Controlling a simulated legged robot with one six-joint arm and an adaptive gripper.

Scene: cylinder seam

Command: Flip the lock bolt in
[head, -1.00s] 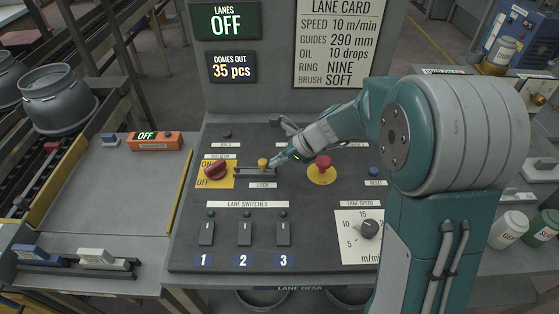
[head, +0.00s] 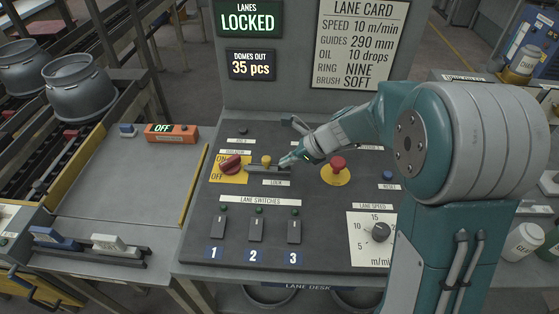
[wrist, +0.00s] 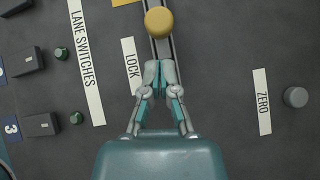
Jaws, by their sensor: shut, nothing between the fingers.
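The lock bolt's yellow knob (head: 266,161) stands on a narrow rail (head: 268,169) above the LOCK label. Its left end is beside the red rotary switch (head: 231,164) on a yellow ON/OFF plate. The display (head: 248,20) reads LANES LOCKED. My gripper (head: 286,161) is just right of the knob, low over the rail. In the wrist view the knob (wrist: 158,21) is ahead of my gripper (wrist: 158,66), whose fingertips are together, empty, with a small gap to the knob.
A red mushroom button (head: 337,163) on a yellow disc stands right of my gripper. Lane switches (head: 256,228) are in front, with a speed dial (head: 375,232) at the right. In the wrist view a ZERO button (wrist: 295,97) stands to the right.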

